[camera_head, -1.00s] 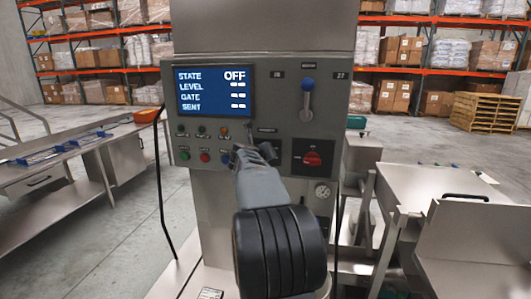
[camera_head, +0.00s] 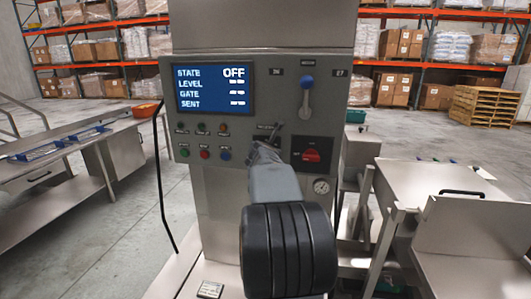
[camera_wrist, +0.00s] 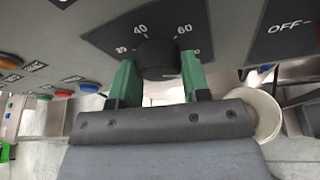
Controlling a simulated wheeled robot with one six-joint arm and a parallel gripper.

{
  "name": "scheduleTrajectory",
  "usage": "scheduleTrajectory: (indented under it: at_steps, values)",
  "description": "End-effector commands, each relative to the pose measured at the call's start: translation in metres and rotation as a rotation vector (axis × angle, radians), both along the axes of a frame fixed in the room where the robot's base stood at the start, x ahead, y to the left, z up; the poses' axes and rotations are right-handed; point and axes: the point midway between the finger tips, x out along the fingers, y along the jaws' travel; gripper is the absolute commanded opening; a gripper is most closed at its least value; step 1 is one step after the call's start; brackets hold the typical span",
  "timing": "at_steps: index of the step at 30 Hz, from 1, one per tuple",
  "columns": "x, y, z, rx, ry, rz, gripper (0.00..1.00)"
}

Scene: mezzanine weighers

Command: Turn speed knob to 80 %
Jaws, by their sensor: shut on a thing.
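The speed knob (camera_wrist: 157,53) is a round black knob on a dark dial plate, seen in the wrist view. White figures 40 and 60 show above it; figures at the two sides are partly hidden. A short pale mark shows low on the knob's right side. My gripper (camera_wrist: 158,72) has a green finger on each side of the knob and is shut on it. In the head view my gripper (camera_head: 265,142) reaches the lower middle of the grey control panel (camera_head: 262,72) and hides the knob.
The blue screen (camera_head: 214,89) reads STATE OFF. Coloured buttons (camera_head: 205,154) lie to the left. Steel tables stand on both sides.

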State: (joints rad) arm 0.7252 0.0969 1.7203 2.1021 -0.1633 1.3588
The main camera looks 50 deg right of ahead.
Motion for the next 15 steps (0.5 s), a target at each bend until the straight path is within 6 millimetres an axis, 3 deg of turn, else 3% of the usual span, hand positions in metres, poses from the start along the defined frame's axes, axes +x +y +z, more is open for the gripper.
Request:
scheduleTrajectory:
  at_steps: [15]
  values:
    - [0.0008, 0.0006, 0.002, 0.04, -0.072, 0.004, 0.19]
